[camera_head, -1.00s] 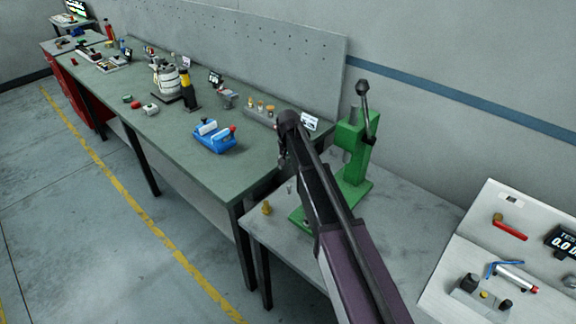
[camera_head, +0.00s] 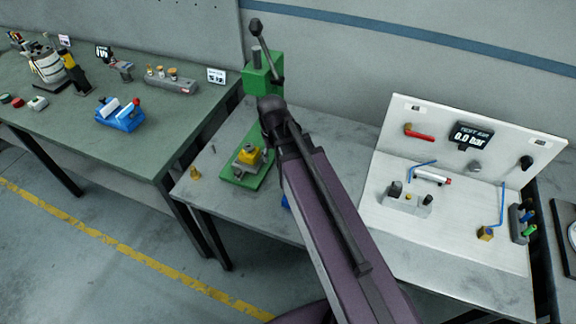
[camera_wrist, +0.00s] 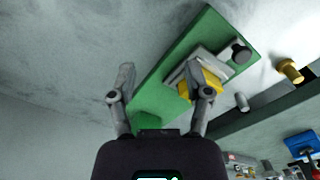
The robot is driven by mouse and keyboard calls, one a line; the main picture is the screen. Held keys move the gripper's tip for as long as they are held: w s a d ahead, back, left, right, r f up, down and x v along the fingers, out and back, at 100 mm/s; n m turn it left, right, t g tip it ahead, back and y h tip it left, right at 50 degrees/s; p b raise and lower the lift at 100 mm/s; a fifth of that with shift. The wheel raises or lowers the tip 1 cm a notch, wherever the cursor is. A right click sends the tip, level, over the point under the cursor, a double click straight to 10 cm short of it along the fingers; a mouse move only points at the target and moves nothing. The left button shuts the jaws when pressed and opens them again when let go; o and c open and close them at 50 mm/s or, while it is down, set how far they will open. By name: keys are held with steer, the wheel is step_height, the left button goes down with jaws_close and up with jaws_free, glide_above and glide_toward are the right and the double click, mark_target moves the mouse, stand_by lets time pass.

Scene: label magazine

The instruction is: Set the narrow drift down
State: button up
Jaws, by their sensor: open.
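My gripper (camera_wrist: 163,88) is open in the wrist view, with nothing between its fingers. It is over the green press base (camera_wrist: 160,88); in the head view my arm hides the fingers. A small grey pin (camera_wrist: 241,102), possibly the narrow drift, is on the bench beside the base, right of my right finger. It also shows upright in the head view (camera_head: 213,149). A grey fixture (camera_wrist: 216,62) with a yellow part (camera_wrist: 210,84) sits on the press base; my right finger partly covers the yellow part.
A brass piece (camera_head: 195,174) stands near the grey bench's (camera_head: 228,216) left edge. The green press (camera_head: 262,80) has a long lever. A white test panel (camera_head: 375,213) is on the right. A blue vise (camera_head: 122,116) is on the left bench.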

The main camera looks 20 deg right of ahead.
steer(key=s+d, duration=0.2)
steer(key=s, duration=0.3)
steer(key=shift+d, duration=0.4)
